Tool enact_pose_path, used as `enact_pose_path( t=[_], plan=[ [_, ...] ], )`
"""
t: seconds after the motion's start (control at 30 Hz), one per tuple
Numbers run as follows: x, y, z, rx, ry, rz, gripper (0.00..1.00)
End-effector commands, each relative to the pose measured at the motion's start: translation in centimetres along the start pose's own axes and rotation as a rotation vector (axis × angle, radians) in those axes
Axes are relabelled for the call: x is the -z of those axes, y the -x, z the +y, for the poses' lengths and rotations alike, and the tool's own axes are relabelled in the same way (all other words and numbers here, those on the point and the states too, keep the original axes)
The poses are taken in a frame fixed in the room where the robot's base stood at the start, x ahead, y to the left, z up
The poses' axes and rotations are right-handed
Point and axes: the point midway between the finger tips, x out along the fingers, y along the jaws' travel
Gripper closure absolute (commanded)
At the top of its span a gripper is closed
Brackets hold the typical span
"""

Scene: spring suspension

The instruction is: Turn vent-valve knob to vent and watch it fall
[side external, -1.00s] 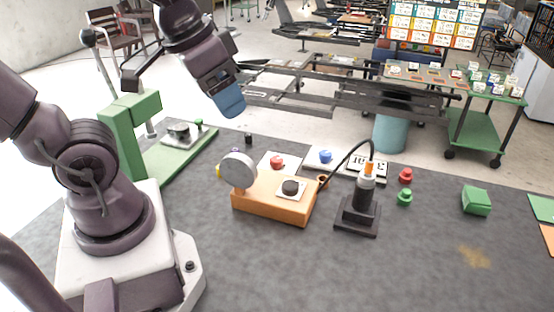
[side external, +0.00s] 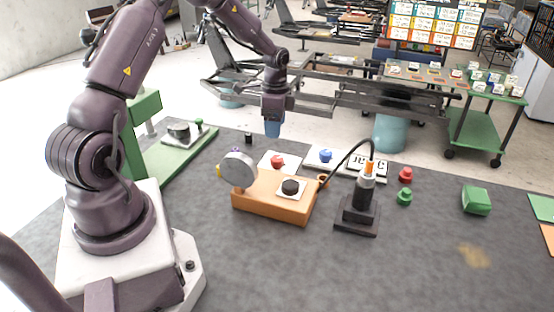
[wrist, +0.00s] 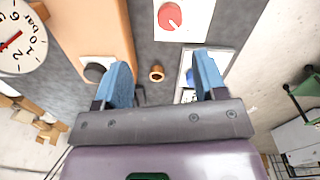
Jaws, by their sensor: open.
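My gripper (side external: 272,128) hangs pointing down above the far side of the orange box (side external: 262,208), its blue fingers apart and empty; they also show in the wrist view (wrist: 164,78). Three knobs stand near it: a black one (side external: 291,187) on the box, a red one (side external: 277,161) on a white plate and a blue one (side external: 326,155) on another plate. I cannot tell which is the vent-valve knob. In the wrist view the red knob (wrist: 170,16) lies ahead of the fingers, and the blue knob (wrist: 190,78) is partly hidden by the right finger. The gripper touches none of them.
A round gauge (side external: 238,170) with a red needle stands on the box. A black hose (side external: 346,157) arches to a dark stand (side external: 358,215). Red (side external: 405,174) and green (side external: 404,197) pieces and a green block (side external: 476,200) lie right. The front mat is clear.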

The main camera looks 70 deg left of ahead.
Motion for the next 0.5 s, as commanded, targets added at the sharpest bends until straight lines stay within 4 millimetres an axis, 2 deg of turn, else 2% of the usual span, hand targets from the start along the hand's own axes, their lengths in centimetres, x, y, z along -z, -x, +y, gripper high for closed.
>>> enact_pose_path(
  t=[0.07,0.27,0.37,0.5],
  plan=[
    [0.3,0.9,-1.0,0.035,-0.085,0.007,0.35],
    [0.3,0.4,-1.0,0.039,-0.188,0.002,0.35],
    [0.3,-0.7,-1.0,0.037,-0.19,0.001,0.35],
    [0.3,-3.3,-1.0,0.035,-0.187,0.001,0.35]
  ],
)
